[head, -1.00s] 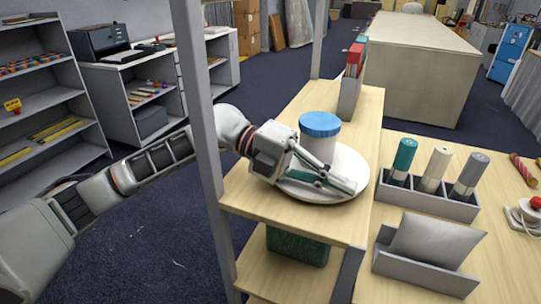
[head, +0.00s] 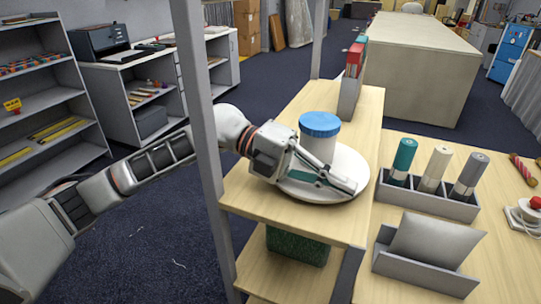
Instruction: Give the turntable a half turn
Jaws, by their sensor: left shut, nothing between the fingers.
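The turntable (head: 352,168) is a round white disc on the wooden shelf top. A white jar with a blue lid (head: 320,124) stands upright on it, toward its far left side. My left gripper (head: 350,190) reaches over the disc's near side, in front of the jar. Its fingers are shut with nothing between them, and lie low over the disc. I cannot tell whether they touch the disc or the jar. My right gripper is not in view.
A grey upright post (head: 200,130) stands close to my left forearm. Red and teal binders (head: 353,72) stand behind the turntable. To the right are a grey holder (head: 430,200) with rolled tubes and a grey tray (head: 425,270) with a card. The shelf between turntable and binders is clear.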

